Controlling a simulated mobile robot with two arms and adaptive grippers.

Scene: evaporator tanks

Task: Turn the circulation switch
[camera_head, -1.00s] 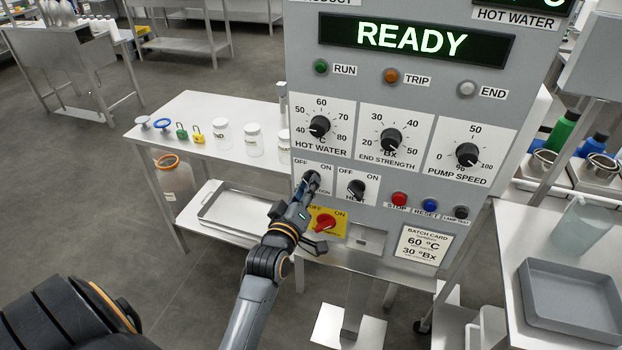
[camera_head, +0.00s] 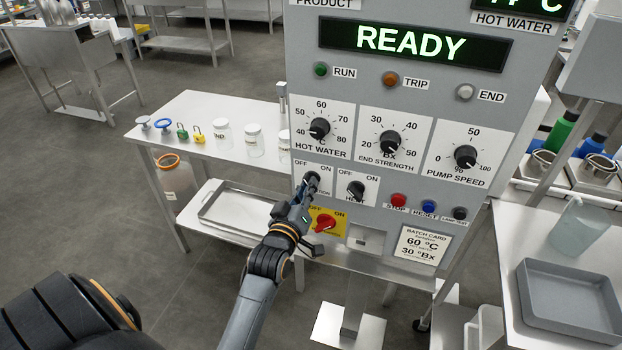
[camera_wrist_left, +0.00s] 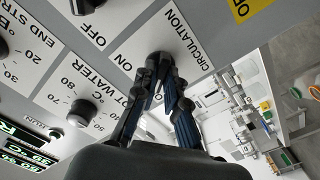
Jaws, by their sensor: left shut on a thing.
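The circulation switch (camera_wrist_left: 158,60) is a black knob on a white plate marked OFF and ON, low on the grey control panel's left side. In the head view, its knob (camera_head: 312,178) is partly covered by my left gripper (camera_head: 307,188). In the left wrist view, my left gripper (camera_wrist_left: 160,80) has both fingers closed around the knob. The knob's exact pointing direction is hidden by the fingers. My right gripper is not in either view.
The heating switch (camera_head: 356,189) is just right of it, and a red switch on a yellow plate (camera_head: 325,223) is below, close to my left wrist. Red, blue and black buttons (camera_head: 429,207) are further right. A side table (camera_head: 190,120) with jars and padlocks stands at left.

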